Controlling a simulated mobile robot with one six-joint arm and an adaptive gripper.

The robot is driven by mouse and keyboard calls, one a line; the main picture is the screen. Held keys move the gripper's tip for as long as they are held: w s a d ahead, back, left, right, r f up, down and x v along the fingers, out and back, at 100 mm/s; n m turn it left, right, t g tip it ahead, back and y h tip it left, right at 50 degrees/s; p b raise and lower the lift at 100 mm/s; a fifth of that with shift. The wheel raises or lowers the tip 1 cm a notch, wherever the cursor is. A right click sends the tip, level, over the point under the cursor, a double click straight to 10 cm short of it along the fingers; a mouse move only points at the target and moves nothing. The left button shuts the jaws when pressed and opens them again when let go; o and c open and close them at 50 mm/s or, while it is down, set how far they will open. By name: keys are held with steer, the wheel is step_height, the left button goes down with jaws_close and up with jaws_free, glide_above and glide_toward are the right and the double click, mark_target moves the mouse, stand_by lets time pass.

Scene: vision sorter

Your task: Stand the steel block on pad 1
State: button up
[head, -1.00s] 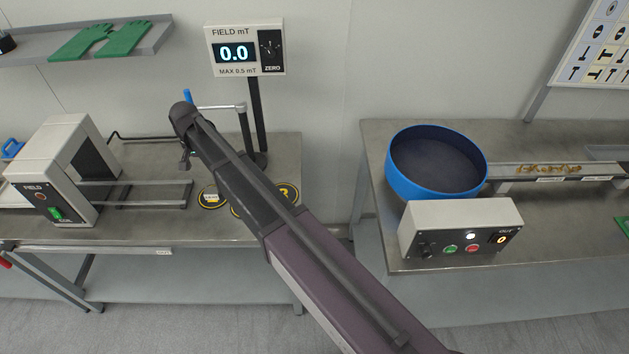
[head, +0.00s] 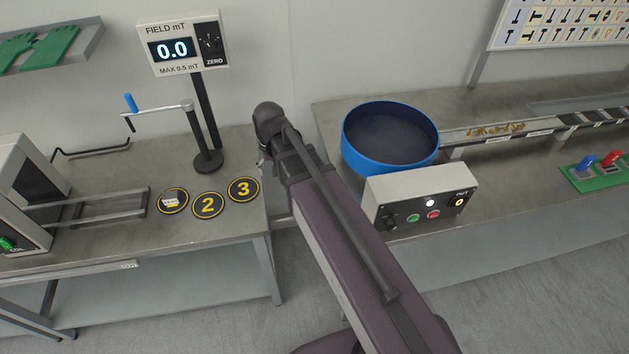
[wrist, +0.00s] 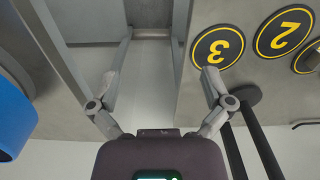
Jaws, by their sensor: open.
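A small pale block (head: 171,198), which looks like the steel block, sits on the leftmost black-and-yellow pad (head: 172,209) on the left bench, covering its number. It is too small to tell whether it stands or lies. Pads 2 (head: 207,206) and 3 (head: 243,190) are bare; they also show in the wrist view as pad 2 (wrist: 284,32) and pad 3 (wrist: 218,47). My gripper (wrist: 160,75) is open and empty, over the gap by the bench edge near pad 3. In the head view my arm mostly hides it.
The field meter (head: 184,45) on its black post and a stand with a blue-handled probe (head: 131,103) rise behind the pads. The coil unit (head: 22,195) is at the left. A blue bowl (head: 390,165) and control box (head: 420,195) occupy the right bench. A gap separates the benches.

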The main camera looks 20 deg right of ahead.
steer(key=s+d, duration=0.7)
steer(key=d, duration=0.2)
steer(key=shift+s, duration=0.3)
